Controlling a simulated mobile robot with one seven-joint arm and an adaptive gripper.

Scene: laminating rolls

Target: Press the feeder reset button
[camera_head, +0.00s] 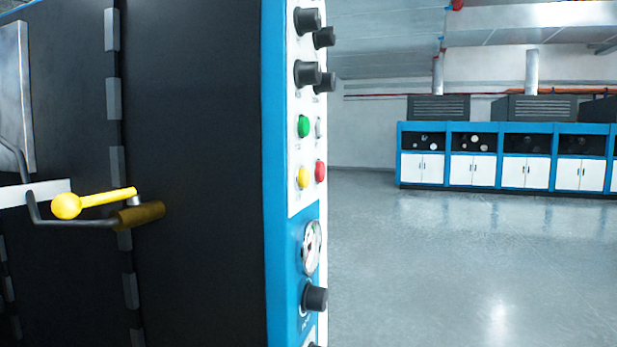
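A tall machine stands close on the left, with a dark side and a blue-edged white control panel (295,200) seen at a steep angle. On the panel are a green button (303,126), a yellow button (302,178) and a red button (320,171). A pale button (318,128) sits beside the green one. The labels are too small to read, so I cannot tell which is the feeder reset button. My gripper is not in view.
Several black knobs (307,74) stick out of the panel, with a round gauge (312,247) and another knob (315,298) lower down. A yellow-handled lever (95,203) juts from the dark side. Blue-and-white cabinets (500,165) line the back. The grey floor (450,260) is clear.

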